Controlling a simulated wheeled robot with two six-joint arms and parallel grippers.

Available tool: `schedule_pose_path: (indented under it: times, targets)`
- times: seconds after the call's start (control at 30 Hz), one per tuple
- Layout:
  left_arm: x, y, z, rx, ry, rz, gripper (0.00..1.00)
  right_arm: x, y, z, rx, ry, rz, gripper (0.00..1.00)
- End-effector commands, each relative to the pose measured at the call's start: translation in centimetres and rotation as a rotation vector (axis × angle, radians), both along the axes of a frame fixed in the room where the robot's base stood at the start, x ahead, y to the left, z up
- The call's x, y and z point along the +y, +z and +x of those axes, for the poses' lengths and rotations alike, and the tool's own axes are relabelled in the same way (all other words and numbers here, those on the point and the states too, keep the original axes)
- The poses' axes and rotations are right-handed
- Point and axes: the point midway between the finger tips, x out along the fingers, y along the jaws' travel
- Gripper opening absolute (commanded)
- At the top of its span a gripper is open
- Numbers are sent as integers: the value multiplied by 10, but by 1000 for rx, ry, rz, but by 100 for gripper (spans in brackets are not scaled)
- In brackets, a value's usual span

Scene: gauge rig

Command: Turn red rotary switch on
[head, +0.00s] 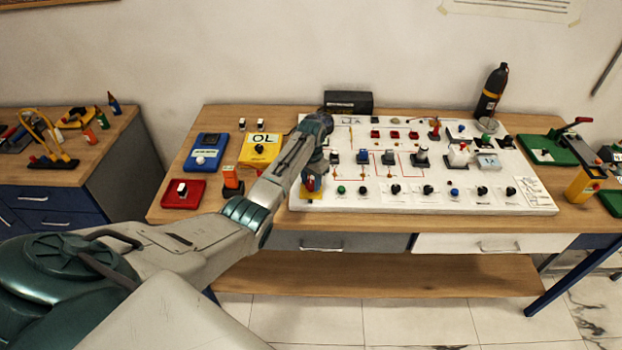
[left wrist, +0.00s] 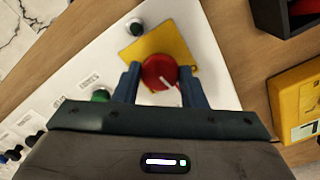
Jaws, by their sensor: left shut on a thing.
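The red rotary switch (left wrist: 157,70) is a round red knob with a white pointer line. It sits on a yellow plate (left wrist: 183,47) at the left front corner of the white panel (head: 450,200). In the left wrist view its pointer line slants toward the lower right. My left gripper (left wrist: 160,82) is shut on the red knob, with one dark blue finger on each side. In the head view the red knob (head: 310,184) shows small below my left gripper, and the yellow plate (head: 322,194) under it is partly hidden. My right gripper is in neither view.
A green button (left wrist: 100,95) and a black knob (left wrist: 136,31) are close by on the panel. Several more knobs run along its front edge. A yellow meter (head: 259,149), a blue box (head: 206,151) and a red box (head: 184,193) are left of the panel.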

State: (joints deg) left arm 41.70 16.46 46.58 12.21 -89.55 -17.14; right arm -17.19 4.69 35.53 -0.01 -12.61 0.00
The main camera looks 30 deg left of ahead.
Motion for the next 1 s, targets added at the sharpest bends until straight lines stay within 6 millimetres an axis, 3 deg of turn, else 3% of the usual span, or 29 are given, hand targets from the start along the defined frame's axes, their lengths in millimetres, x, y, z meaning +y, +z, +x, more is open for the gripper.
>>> schedule_pose_path:
  times: [0.6,1.0]
  targets:
    - [0,2,2,-5,-578,1,15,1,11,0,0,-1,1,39]
    - [0,2,2,-5,-846,2,15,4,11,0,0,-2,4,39]
